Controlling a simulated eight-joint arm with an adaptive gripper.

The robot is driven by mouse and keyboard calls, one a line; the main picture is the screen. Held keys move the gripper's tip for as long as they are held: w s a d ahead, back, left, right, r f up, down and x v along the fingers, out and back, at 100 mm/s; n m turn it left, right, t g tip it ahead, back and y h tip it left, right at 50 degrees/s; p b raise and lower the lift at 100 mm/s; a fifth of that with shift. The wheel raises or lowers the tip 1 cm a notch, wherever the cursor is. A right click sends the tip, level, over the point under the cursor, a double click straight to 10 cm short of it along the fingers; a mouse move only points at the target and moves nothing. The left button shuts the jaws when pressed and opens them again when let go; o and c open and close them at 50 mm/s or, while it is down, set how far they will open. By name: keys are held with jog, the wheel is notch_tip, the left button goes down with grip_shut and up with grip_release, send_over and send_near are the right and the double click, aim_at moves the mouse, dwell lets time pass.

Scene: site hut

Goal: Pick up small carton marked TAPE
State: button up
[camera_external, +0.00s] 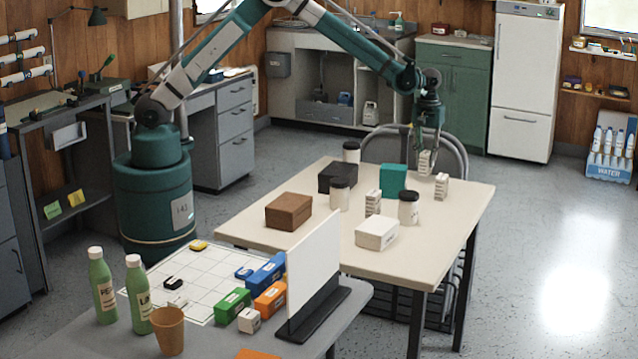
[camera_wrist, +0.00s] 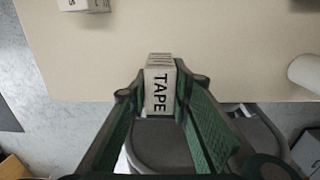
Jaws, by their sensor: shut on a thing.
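The small carton marked TAPE (camera_wrist: 160,88) is white with black lettering. In the wrist view it stands between my two green fingers, which press on its sides. In the external view the carton (camera_external: 425,163) hangs at my gripper (camera_external: 427,152), by the table's far edge near the chair back. My gripper, also in the wrist view (camera_wrist: 160,92), is shut on it. I cannot tell whether the carton's underside touches the cream table (camera_external: 455,208).
Similar small white cartons (camera_external: 441,187) (camera_external: 373,202) stand on the table, with dark-lidded jars (camera_external: 408,208), a teal box (camera_external: 394,180), a black box (camera_external: 337,177), a brown box (camera_external: 288,211) and a white box (camera_external: 377,233). A grey chair (camera_external: 455,150) stands behind. The table's right end is bare.

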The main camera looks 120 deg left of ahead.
notch_tip(320, 180, up, 7)
jog(key=shift+f+p, duration=0.15)
jog(key=shift+p, duration=0.3)
